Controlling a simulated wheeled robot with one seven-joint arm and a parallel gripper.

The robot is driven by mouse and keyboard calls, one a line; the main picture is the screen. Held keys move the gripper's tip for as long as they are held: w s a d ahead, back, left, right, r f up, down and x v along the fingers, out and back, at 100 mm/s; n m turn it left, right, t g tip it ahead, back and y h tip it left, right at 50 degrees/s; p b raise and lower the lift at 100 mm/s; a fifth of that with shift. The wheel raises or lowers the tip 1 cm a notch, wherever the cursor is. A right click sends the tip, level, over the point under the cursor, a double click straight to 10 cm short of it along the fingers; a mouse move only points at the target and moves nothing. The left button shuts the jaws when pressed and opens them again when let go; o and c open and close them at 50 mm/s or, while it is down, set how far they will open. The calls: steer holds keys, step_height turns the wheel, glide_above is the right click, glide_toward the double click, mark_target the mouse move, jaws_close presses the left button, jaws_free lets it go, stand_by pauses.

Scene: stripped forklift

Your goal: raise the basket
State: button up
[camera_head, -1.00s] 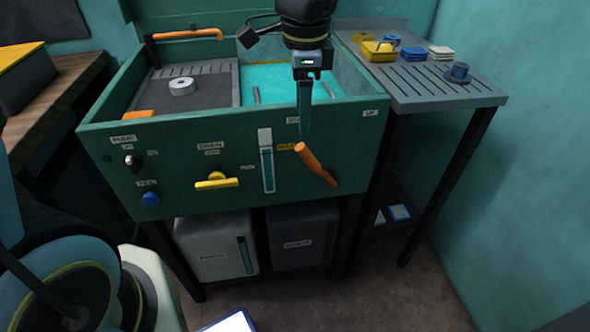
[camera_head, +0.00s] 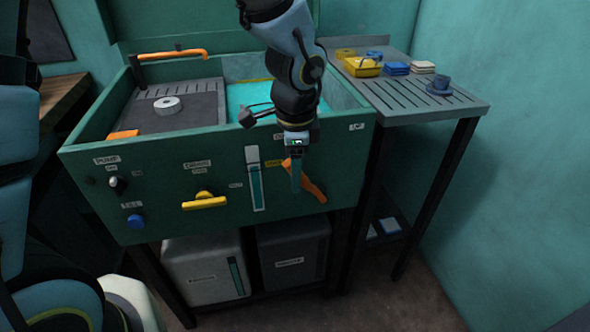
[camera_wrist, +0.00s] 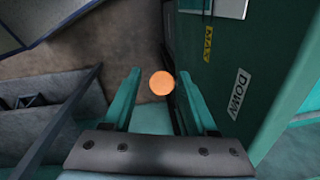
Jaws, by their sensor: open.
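An orange lever (camera_head: 313,188) sticks out from the front panel of the green wash tank (camera_head: 110,195). My gripper (camera_head: 296,178) is in front of the panel, pointing down at the lever. In the wrist view my gripper (camera_wrist: 160,95) is open, with one finger on each side of the lever's round orange end (camera_wrist: 161,83). I cannot tell whether either finger touches it. A DOWN label (camera_wrist: 238,93) is on the panel to the right. The basket cannot be made out; my arm hides part of the teal liquid (camera_head: 245,95).
A yellow handle (camera_head: 204,202), a blue knob (camera_head: 135,221) and a level gauge (camera_head: 255,180) are on the panel. A slatted side table (camera_head: 415,95) with small parts stands at the right. Two bins (camera_head: 205,270) (camera_head: 293,255) stand below the tank.

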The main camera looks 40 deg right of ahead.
jaws_close()
stand_by(0.4)
stand_by(1.0)
